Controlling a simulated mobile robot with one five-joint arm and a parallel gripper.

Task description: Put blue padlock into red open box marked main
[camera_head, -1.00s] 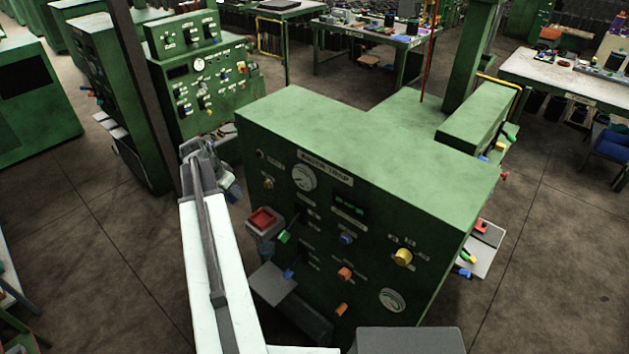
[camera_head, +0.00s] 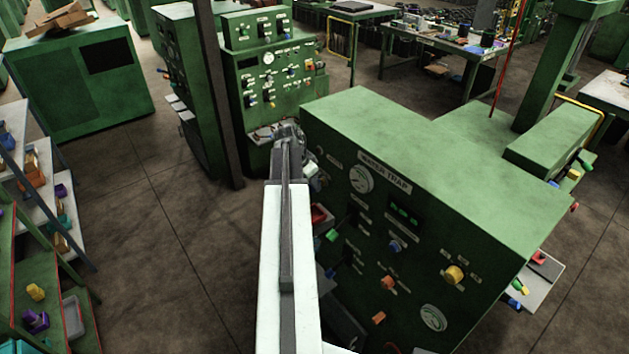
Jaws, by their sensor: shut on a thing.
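My gripper (camera_head: 306,158) is at the far end of my white arm, by the left corner of the near green machine. It is seen from behind, and its fingers are mostly hidden. It is shut on a small pale-bluish thing (camera_head: 312,170), which I take for the blue padlock; its shape is unclear. A red open box (camera_head: 320,214) sits low at the machine's left front, nearer than my gripper. My arm partly covers it, and its mark cannot be read. The gripper is apart from the box, beyond it.
The near green machine (camera_head: 400,135) has knobs and levers jutting from its front, close right of my arm. A dark post (camera_head: 215,95) and another control cabinet (camera_head: 270,75) stand behind. Shelves with small parts (camera_head: 45,185) are at left. The floor (camera_head: 150,230) between is clear.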

